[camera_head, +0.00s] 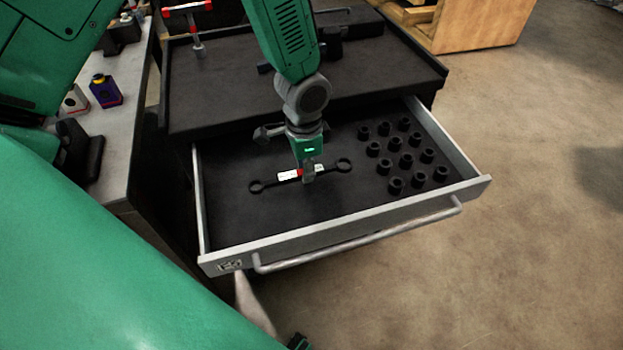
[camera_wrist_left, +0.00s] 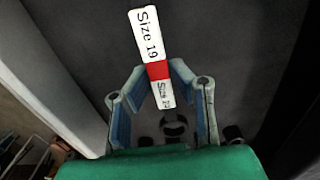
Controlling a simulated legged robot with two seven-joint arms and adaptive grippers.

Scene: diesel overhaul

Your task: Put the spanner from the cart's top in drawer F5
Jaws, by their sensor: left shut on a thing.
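The spanner is dark with a ring at each end (camera_head: 343,165) and a white and red label on its shaft. It is over the floor of the open drawer (camera_head: 330,239), left of the sockets; I cannot tell if it touches the floor. My left gripper (camera_head: 308,175) points down into the drawer and is shut on the middle of the spanner. In the left wrist view the label (camera_wrist_left: 147,35) reads "Size 19" and passes between the fingers (camera_wrist_left: 160,95). The drawer's front tag (camera_head: 230,265) is too small to read surely.
Several black sockets (camera_head: 396,186) stand in the drawer's right part. The cart's top (camera_head: 225,95) behind holds a red-handled tool (camera_head: 187,9) and dark items. A bench (camera_head: 118,165) with small bottles stands at the left. The drawer's front left floor is clear.

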